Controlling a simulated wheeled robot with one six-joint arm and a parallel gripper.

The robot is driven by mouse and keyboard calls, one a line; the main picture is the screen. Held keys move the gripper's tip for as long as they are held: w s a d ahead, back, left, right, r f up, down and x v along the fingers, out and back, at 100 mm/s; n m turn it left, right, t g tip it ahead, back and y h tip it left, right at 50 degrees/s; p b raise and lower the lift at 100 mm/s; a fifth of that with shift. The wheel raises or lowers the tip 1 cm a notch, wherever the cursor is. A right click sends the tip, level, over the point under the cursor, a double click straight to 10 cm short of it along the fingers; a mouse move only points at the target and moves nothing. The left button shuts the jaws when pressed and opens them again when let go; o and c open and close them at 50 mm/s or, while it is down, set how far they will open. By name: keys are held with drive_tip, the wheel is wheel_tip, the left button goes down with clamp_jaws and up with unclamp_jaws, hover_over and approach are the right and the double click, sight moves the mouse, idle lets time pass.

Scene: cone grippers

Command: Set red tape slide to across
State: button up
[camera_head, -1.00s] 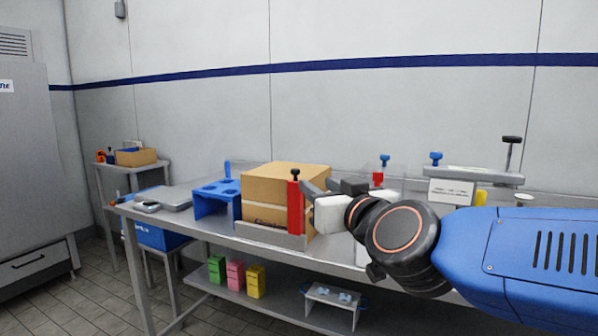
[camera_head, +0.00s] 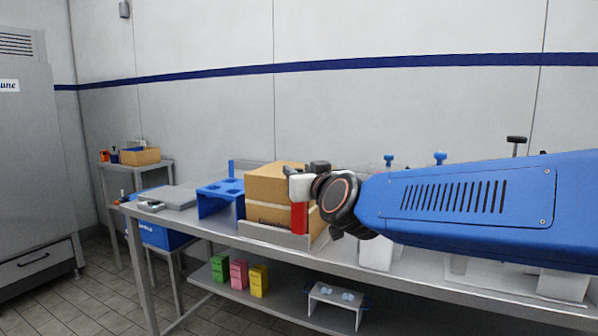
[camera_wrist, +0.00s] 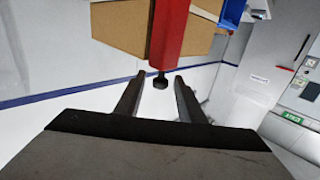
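The red upright slide (camera_head: 299,217) stands at the front right corner of the cardboard box (camera_head: 268,190) on the bench. In the wrist view the red slide (camera_wrist: 168,35) ends in a black knob (camera_wrist: 160,80). My gripper (camera_wrist: 155,84) is open, its two dark fingers on either side of the knob with space between. I cannot tell whether the fingers reach around the knob or stop short of it. In the head view my gripper (camera_head: 293,170) is at the slide's top and hides the knob.
A grey tray edge (camera_head: 265,236) runs along the box's front. A blue rack (camera_head: 214,203) stands left of the box. Blue-topped fixtures (camera_head: 389,160) stand behind my arm. Green, pink and yellow blocks (camera_head: 239,273) and a small stand (camera_head: 335,304) are on the lower shelf.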

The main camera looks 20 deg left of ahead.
drive_tip(key=shift+w+a, duration=0.25)
drive_tip(key=shift+w, duration=0.05)
clamp_jaws()
drive_tip(key=w+a, duration=0.1)
drive_tip(key=a, duration=1.5)
drive_tip(key=shift+w+a+r, duration=0.1)
drive_tip(key=shift+a, duration=0.05)
unclamp_jaws()
drive_tip(key=shift+a, duration=0.15)
